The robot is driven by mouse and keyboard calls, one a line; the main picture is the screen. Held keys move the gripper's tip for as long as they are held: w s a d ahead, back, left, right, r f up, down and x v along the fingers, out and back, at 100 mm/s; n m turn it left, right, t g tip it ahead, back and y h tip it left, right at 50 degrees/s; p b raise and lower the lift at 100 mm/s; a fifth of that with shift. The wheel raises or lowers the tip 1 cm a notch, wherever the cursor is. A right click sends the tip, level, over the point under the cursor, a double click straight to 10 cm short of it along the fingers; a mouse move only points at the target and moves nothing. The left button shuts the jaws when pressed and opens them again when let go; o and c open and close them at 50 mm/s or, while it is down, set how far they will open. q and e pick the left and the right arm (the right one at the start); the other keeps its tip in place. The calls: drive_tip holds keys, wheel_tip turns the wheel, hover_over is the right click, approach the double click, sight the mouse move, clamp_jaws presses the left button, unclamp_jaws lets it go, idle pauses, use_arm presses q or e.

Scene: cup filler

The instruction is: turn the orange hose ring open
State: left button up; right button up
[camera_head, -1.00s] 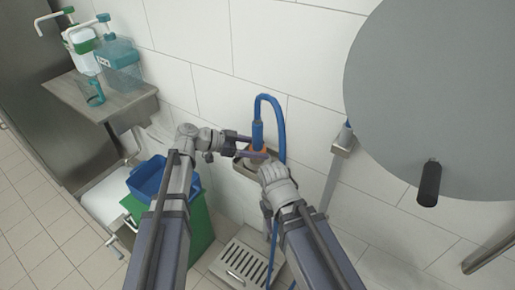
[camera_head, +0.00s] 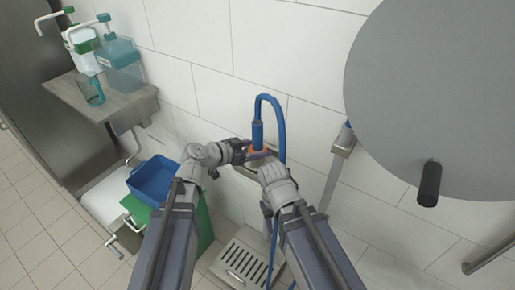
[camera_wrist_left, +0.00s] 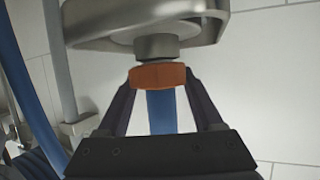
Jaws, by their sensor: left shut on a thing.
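The orange hose ring (camera_head: 257,149) sits at the lower end of the blue hose (camera_head: 258,130) in the head view, partly covered by my grippers. In the left wrist view the ring (camera_wrist_left: 160,76) lies between the two dark fingers of my left gripper (camera_wrist_left: 161,84), which is shut on it. A grey metal fitting (camera_wrist_left: 156,45) adjoins the ring there, with the blue hose on the ring's other side. My left gripper (camera_head: 250,152) reaches the ring from the left in the head view. My right gripper (camera_head: 275,175) is close by on the right; its fingers cannot be made out.
A blue bin (camera_head: 153,181) and a green container (camera_head: 205,222) stand at the lower left. A shelf (camera_head: 112,103) holds bottles and a cup. A large grey disc (camera_head: 440,90) with a black knob fills the upper right. A slotted metal box (camera_head: 243,262) is below.

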use_arm(q)
drive_tip(key=shift+n+t+y, duration=0.8)
drive_tip(key=shift+n+t, duration=0.2)
drive_tip(key=shift+n, duration=0.1)
drive_tip(key=o, duration=1.4)
drive_tip(key=shift+c, duration=0.2)
drive_tip(key=shift+y, duration=0.3)
